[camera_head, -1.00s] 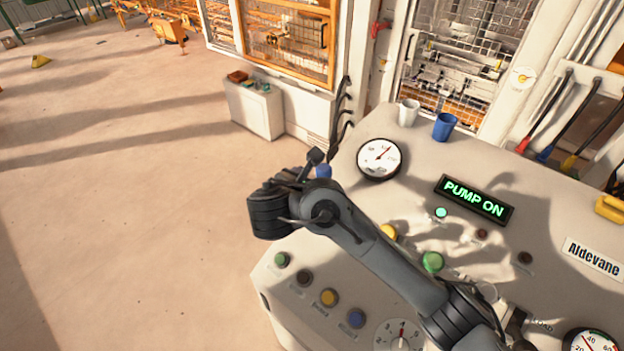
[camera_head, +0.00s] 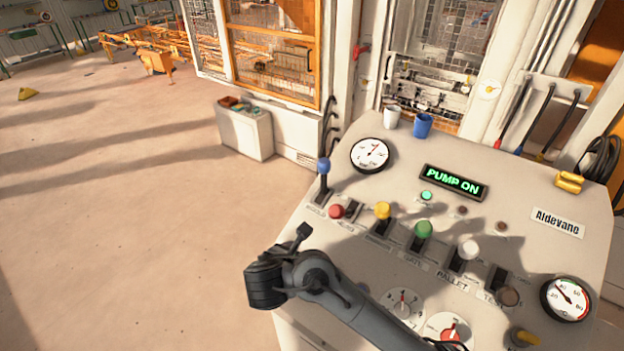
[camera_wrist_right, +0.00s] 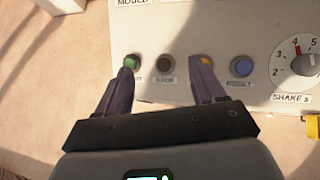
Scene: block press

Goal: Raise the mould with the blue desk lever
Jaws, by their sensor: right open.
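The blue desk lever (camera_head: 323,167) stands upright at the far left end of the lever row in the head view, and nothing touches it. It is out of the wrist view. My right arm's dark wrist (camera_head: 266,284) is over the desk's front left edge, in front of the lever and apart from it; its fingers are hidden in the head view. In the right wrist view my right gripper (camera_wrist_right: 167,82) is open and empty, its fingers over the front button row. The mould itself cannot be made out. My left gripper is not in view.
Red (camera_head: 337,211), yellow (camera_head: 382,210) and green (camera_head: 424,229) levers stand to the right of the blue one. A lit sign (camera_head: 454,182) reads PUMP ON. A blue cup (camera_head: 422,125) stands at the back. The wrist view shows a green button (camera_wrist_right: 131,62) and blue button (camera_wrist_right: 241,67).

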